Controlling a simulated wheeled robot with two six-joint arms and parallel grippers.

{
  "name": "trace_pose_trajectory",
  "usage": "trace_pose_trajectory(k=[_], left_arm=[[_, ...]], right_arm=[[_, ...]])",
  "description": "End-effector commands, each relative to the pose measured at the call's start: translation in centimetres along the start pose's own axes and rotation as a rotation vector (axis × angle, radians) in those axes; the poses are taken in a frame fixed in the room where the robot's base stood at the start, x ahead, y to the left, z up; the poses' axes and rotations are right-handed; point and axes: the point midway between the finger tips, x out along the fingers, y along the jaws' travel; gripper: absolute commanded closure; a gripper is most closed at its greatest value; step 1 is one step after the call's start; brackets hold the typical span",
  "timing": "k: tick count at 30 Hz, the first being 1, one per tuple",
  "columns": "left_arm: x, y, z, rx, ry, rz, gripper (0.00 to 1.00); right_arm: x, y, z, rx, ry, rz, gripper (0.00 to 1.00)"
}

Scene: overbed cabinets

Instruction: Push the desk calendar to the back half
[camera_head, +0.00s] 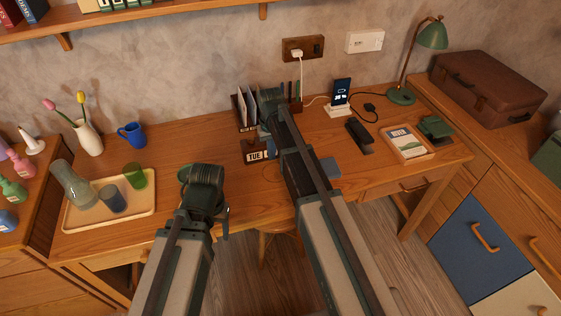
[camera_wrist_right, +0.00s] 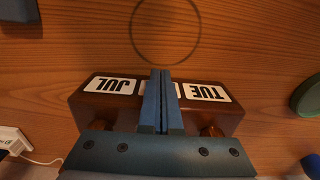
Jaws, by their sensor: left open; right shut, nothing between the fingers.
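The desk calendar, a brown wooden block with white cards, stands on the desk; its TUE card shows in the head view (camera_head: 255,156). The right arm covers part of it there. In the right wrist view the calendar (camera_wrist_right: 106,100) shows JUL and TUE cards upside down, with the middle card mostly hidden by my fingers. My right gripper (camera_wrist_right: 160,73) is shut and empty, its tips overlapping the calendar's far edge in that view; I cannot tell whether they touch it. My left gripper (camera_head: 207,207) is open and empty, over the desk's front edge, left of the calendar.
A letter holder (camera_head: 243,112) stands behind the calendar near the wall. A phone on a charger (camera_head: 340,96), a dark case (camera_head: 359,134) and a small tray (camera_head: 405,155) are to the right. A tray with glasses (camera_head: 82,218) and a blue mug (camera_head: 131,134) are to the left.

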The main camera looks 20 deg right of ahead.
Motion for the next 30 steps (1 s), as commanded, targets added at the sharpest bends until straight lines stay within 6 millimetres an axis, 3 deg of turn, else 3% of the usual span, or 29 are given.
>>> trace_pose_trajectory(k=[17,30], left_arm=[[0.0,0.0,0.0,0.000,0.000,0.000,0.38],[0.0,0.0,0.0,0.000,0.000,0.000,0.38]], right_arm=[[0.0,0.0,-1.0,0.000,0.001,0.000,1.00],[0.0,0.0,-3.4,0.000,0.002,0.000,1.00]])
